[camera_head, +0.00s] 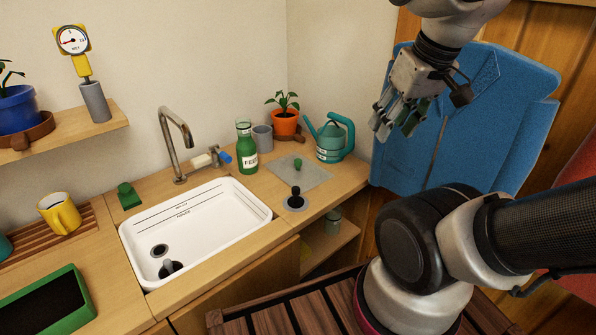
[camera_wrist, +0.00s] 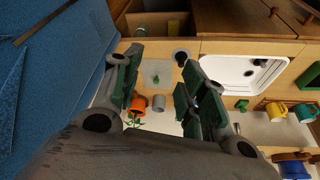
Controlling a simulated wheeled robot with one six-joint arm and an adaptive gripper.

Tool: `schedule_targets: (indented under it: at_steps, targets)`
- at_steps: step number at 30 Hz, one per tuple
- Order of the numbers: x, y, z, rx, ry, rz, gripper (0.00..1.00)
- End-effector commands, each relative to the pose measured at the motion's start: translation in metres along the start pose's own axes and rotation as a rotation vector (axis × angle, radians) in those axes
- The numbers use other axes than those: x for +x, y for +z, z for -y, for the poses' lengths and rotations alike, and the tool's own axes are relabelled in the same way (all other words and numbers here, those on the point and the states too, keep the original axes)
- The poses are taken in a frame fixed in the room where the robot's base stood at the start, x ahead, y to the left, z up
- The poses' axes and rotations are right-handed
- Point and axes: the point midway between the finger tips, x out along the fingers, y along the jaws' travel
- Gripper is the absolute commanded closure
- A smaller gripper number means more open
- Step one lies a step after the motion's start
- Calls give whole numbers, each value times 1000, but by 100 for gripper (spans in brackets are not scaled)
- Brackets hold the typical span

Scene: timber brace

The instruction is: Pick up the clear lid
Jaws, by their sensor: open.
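The clear lid (camera_head: 300,178) is a flat, see-through square with a small green knob (camera_head: 298,163). It lies on the wooden counter right of the sink, between the green bottle and the teal watering can. In the wrist view the clear lid (camera_wrist: 162,68) shows between my fingers, some way off. My gripper (camera_head: 396,127) is open and empty, raised above and right of the counter in front of the blue panel. Its green-padded fingers (camera_wrist: 162,57) are spread apart in the wrist view.
Near the lid stand a green bottle (camera_head: 246,152), a grey cup (camera_head: 263,138), an orange plant pot (camera_head: 285,122) and a teal watering can (camera_head: 332,141). A black plunger-like knob (camera_head: 295,199) stands in front. The white sink (camera_head: 215,225) is left; the blue panel (camera_head: 490,120) right.

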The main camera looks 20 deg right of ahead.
Motion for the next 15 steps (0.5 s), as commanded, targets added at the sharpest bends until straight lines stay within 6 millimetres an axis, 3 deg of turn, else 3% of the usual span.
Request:
schedule_targets:
  at_steps: [9,11,15]
  targets:
    - [0,0,0,0,0,0,58]
    - [0,0,0,0,0,1,51]
    - [13,1,0,0,0,60,51]
